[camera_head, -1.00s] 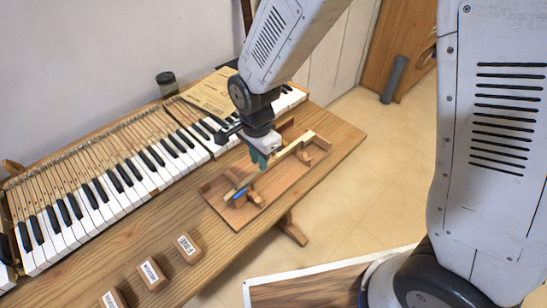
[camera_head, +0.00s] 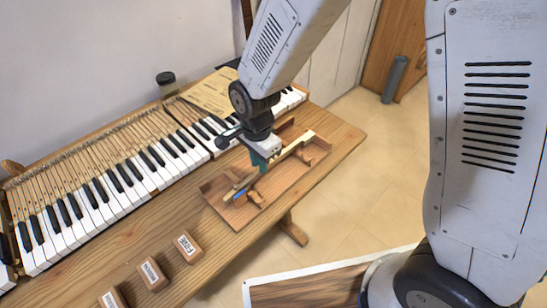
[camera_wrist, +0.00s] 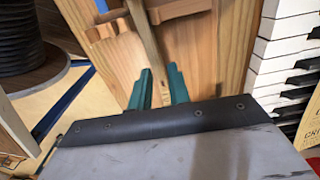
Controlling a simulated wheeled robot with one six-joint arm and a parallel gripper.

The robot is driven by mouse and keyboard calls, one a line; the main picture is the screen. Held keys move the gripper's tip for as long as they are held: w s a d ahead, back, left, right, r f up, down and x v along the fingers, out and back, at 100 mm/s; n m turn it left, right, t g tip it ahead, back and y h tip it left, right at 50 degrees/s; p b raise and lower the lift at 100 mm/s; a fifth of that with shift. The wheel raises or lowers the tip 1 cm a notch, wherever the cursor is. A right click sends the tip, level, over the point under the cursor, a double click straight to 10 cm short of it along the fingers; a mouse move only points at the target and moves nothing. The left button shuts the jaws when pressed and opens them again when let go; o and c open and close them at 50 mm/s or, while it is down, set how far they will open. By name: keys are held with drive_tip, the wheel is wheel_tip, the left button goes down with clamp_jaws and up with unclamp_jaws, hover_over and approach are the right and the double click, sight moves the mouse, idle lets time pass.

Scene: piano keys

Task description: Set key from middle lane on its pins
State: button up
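A long, pale wooden key (camera_head: 300,142) lies slantwise across small wooden supports in a shallow wooden tray (camera_head: 275,200). A narrow blue piece (camera_head: 240,193) shows by its near end. My gripper (camera_head: 260,165) points down over the middle of the key. In the wrist view its two teal fingers (camera_wrist: 160,85) stand on either side of the wooden key (camera_wrist: 147,35). They are very close to its sides; whether they press on it cannot be told. My arm and gripper hide part of the key and some of the piano keys.
The piano keyboard (camera_head: 95,195) runs along the wooden table (camera_head: 120,257) behind the tray. Several labelled wooden blocks (camera_head: 187,248) stand at the front left. A brown card (camera_head: 208,95) and dark jar (camera_head: 166,84) are at the back. Bare table lies left of the tray.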

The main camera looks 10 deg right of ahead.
drive_tip(key=shift+f, duration=0.6)
clamp_jaws()
